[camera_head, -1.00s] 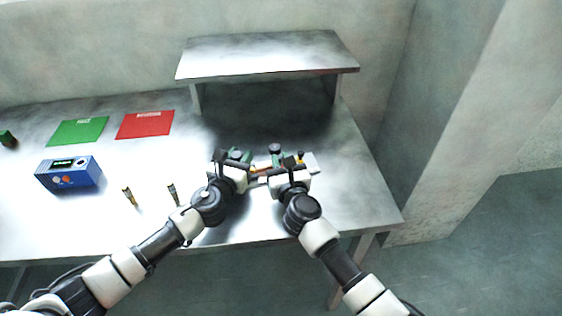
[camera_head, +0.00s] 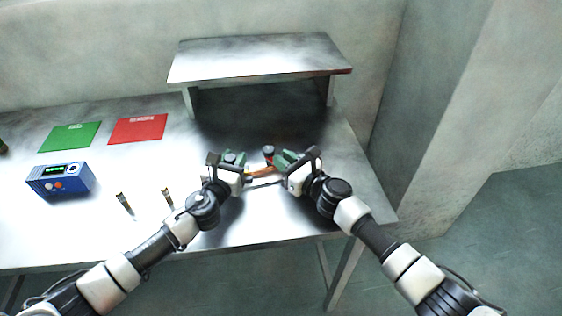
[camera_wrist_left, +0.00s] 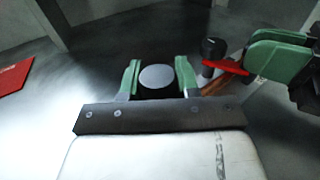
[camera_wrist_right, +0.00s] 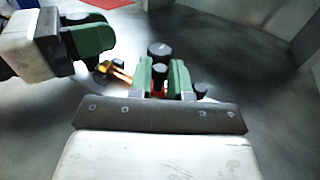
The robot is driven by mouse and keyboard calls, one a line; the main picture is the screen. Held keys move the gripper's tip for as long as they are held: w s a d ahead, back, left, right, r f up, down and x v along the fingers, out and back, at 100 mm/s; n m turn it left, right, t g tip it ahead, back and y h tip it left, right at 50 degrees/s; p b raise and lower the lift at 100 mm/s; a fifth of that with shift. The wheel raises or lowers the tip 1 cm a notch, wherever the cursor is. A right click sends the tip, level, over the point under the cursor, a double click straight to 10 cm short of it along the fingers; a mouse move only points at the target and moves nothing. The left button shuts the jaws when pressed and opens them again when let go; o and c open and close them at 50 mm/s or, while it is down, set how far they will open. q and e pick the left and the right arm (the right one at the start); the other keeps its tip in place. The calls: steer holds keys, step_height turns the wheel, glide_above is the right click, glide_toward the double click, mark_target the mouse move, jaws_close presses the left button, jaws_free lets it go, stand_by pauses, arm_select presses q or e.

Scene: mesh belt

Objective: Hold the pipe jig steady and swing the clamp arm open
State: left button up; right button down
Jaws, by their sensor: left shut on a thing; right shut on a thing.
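The pipe jig shows between my grippers, mostly covered by them. My left gripper (camera_head: 232,160) is shut on a dark post with a round grey top, clearest in the left wrist view (camera_wrist_left: 157,78). An orange-red clamp arm (camera_head: 262,171) spans between the grippers. A black knob (camera_head: 268,150) stands behind it, also seen in the left wrist view (camera_wrist_left: 213,48) with a red piece (camera_wrist_left: 225,66) beside it. My right gripper (camera_head: 288,159) is shut on a small black knob-like part (camera_wrist_right: 160,72) above something red. The clamp arm's joint is hidden.
A raised metal shelf (camera_head: 260,58) stands behind the jig. To the left on the table (camera_head: 60,230) are a blue device (camera_head: 60,180), two small upright pieces (camera_head: 124,203) (camera_head: 168,198), a green mat (camera_head: 70,136) and a red mat (camera_head: 138,128). The table's right end is clear.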

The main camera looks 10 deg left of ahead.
steer(key=shift+w+d+f+n+g+y, duration=0.1)
steer(key=shift+w+d+n+g+y, duration=0.15)
steer(key=shift+g+y, duration=0.2)
steer(key=c, duration=1.1)
jaws_free()
steer(key=shift+o, duration=0.2)
steer(key=shift+s+a+h, duration=0.1)
steer(key=shift+a+h, duration=0.05)
steer(key=shift+h, duration=0.1)
